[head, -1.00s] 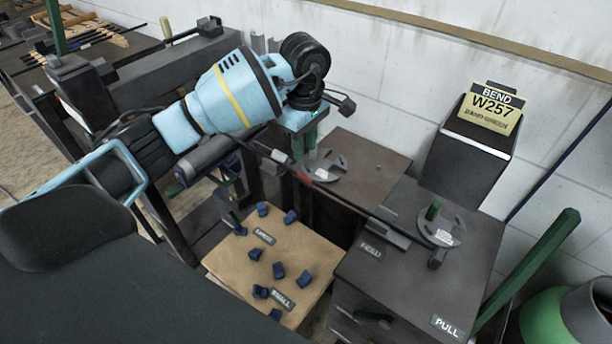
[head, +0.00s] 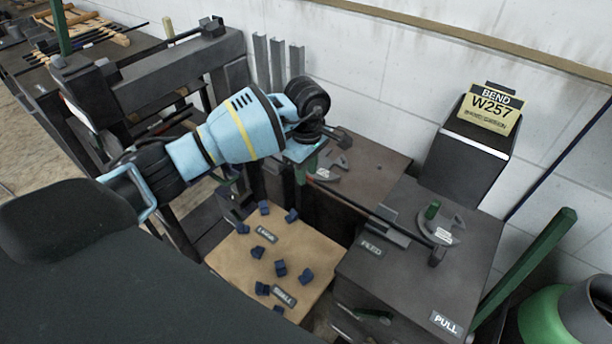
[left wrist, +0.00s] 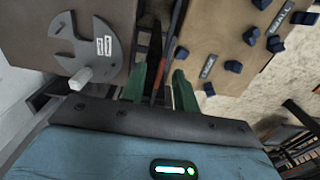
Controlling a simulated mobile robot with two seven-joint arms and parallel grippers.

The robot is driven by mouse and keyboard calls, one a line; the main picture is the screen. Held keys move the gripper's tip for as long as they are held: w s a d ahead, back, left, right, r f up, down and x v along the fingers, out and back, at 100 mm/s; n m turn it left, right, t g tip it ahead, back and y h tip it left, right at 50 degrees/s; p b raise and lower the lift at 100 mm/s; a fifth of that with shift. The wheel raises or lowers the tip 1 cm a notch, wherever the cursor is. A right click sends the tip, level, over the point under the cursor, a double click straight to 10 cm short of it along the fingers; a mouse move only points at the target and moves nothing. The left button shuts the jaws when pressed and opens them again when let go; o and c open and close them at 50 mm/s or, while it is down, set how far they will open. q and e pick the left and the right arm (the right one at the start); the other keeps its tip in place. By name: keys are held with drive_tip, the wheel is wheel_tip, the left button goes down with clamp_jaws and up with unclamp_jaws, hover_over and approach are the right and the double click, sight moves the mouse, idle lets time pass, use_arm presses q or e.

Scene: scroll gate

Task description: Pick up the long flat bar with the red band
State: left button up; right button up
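The long flat dark bar (head: 365,209) slants across the gap between the machine tables in the head view, its right end by the bending head. Its red band (head: 312,180) shows just below my left gripper (head: 304,168). In the left wrist view, the bar (left wrist: 167,55) runs lengthwise between the two green fingers of the left gripper (left wrist: 160,75). The fingers stand apart with gaps beside the bar, so it looks open around or over it; the height between them is unclear. The bar's far left part is hidden behind my arm. My right gripper is out of view.
A wooden board (head: 235,263) with several blue blocks lies below the bar. The dark bending table (head: 400,280) carries a round dial (head: 440,228) on the right. A second dial (left wrist: 90,50) is close beside the gripper. A green post (head: 525,260) stands far right.

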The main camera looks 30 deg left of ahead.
use_arm(q)
drive_tip(key=shift+c, duration=0.3)
clamp_jaws()
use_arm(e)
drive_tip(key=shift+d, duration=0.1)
use_arm(q)
drive_tip(key=shift+r, duration=0.1)
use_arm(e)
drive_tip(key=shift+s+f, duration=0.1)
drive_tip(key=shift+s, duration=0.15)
use_arm(q)
drive_tip(key=shift+r, duration=0.1)
